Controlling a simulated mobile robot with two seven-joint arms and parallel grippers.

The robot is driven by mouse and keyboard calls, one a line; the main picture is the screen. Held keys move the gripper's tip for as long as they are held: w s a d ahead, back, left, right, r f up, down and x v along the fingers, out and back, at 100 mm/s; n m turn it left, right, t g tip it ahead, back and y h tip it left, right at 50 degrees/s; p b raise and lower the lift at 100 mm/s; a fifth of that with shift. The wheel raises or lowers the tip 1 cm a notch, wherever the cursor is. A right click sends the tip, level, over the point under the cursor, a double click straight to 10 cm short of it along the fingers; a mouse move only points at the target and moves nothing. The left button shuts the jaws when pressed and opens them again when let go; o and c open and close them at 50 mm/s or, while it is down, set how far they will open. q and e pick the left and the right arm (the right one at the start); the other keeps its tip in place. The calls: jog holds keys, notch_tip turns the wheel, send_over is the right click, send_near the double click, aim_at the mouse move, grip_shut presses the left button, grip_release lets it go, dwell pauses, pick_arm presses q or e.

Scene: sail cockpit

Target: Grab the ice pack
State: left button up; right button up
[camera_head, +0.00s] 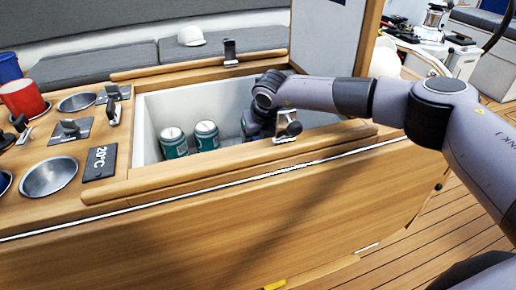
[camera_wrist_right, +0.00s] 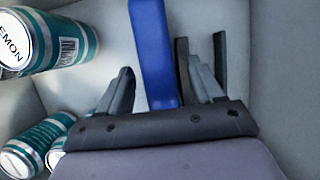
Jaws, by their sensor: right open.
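The ice pack is a flat blue slab (camera_wrist_right: 154,50) standing on edge in the right wrist view, inside the white cooler well (camera_head: 152,117). My right gripper (camera_wrist_right: 161,68) is open, with one finger on each side of the slab. A gap shows on both sides, and I cannot tell whether the lower end touches the gripper. In the head view my right arm reaches down into the right part of the well, and the fingers are hidden behind the front rim. My left gripper is not in view.
Teal-and-white cans (camera_head: 173,142) stand in the well left of my right arm; cans also show at the left in the wrist view (camera_wrist_right: 62,42). The well has a wooden rim (camera_head: 215,168) with upright latches (camera_head: 287,127). A red cup (camera_head: 22,98) stands on the left counter.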

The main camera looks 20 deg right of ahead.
jog(key=shift+w+f, duration=0.2)
jog(key=shift+f, duration=0.3)
jog(key=shift+f, duration=0.25)
dwell(0.4)
jog(key=c, duration=1)
jog(key=shift+r, duration=0.1)
grip_shut()
jog(key=shift+r, duration=0.15)
